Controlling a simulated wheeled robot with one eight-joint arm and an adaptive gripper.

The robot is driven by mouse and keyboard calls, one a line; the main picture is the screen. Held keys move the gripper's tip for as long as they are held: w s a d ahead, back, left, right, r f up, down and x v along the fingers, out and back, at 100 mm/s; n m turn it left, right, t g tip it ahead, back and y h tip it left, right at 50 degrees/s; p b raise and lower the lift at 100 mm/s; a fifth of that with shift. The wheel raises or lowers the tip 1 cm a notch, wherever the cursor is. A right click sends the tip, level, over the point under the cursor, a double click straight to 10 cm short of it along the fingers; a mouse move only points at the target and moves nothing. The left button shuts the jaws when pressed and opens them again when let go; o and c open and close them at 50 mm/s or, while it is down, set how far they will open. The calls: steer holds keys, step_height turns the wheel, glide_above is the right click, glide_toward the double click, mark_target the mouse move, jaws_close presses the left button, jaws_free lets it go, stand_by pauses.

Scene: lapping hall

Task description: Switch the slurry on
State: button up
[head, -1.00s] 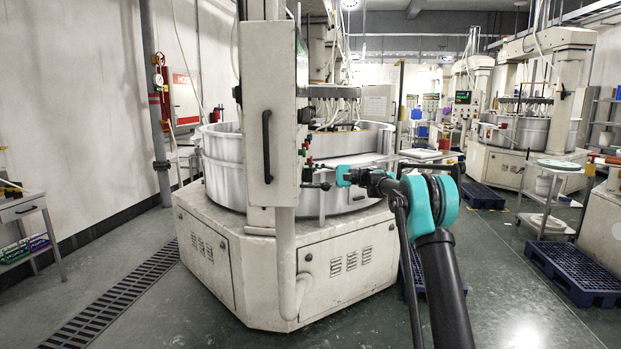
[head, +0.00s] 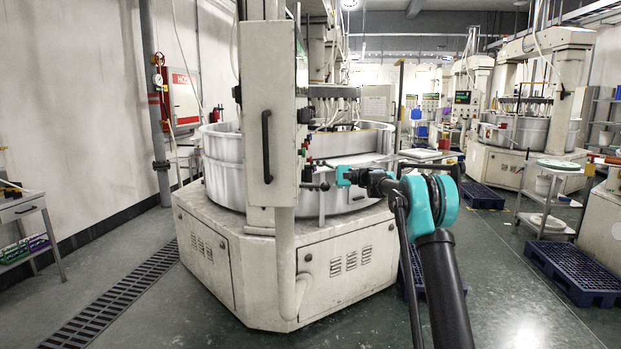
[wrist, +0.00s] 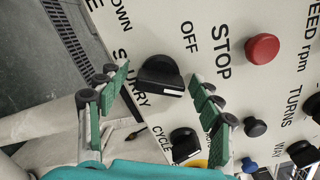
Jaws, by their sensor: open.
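The slurry switch is a black rotary knob (wrist: 161,74) on the pale control panel (wrist: 205,20), in the wrist view. The label SLURRY runs along its left side and OFF is printed up and to its right. A white mark shows on its lower right end. My gripper (wrist: 160,78) is open, with green-padded fingers on either side of this knob; I cannot tell whether they touch it. In the head view my gripper (head: 325,178) is at the panel on the machine's column, and the knob itself is too small to make out.
A second black knob (wrist: 185,146) labelled CYCLE sits just below, close to my right finger. The machine (head: 215,260) stands ahead; a blue pallet (head: 575,272) lies at right.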

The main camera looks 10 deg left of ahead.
steer(key=d, duration=1.2)
steer(key=shift+w, duration=0.35)
steer(key=s+d+f+n+t+h, duration=0.15)
steer(key=s+f+h, duration=0.25)
steer(key=s+f, duration=0.5)
steer(key=s+d+f+t+h, duration=0.25)
steer(key=s+f+h, duration=0.25)
steer(key=s, duration=0.8)
steer(key=s+d+f+n+h, duration=0.1)
steer(key=s+d+f+h, duration=0.2)
steer(key=s, duration=0.7)
steer(key=s+d+f+n+t+h, duration=0.1)
steer(key=s+d+f+h, duration=0.2)
steer(key=s+d+f, duration=0.5)
steer(key=s+d+f+n+h, duration=0.2)
steer(key=s+d+f, duration=0.4)
steer(key=s, duration=0.6)
steer(key=shift+s+f+h, duration=0.15)
steer(key=shift+f+h, duration=0.35)
steer(key=shift+f, duration=0.3)
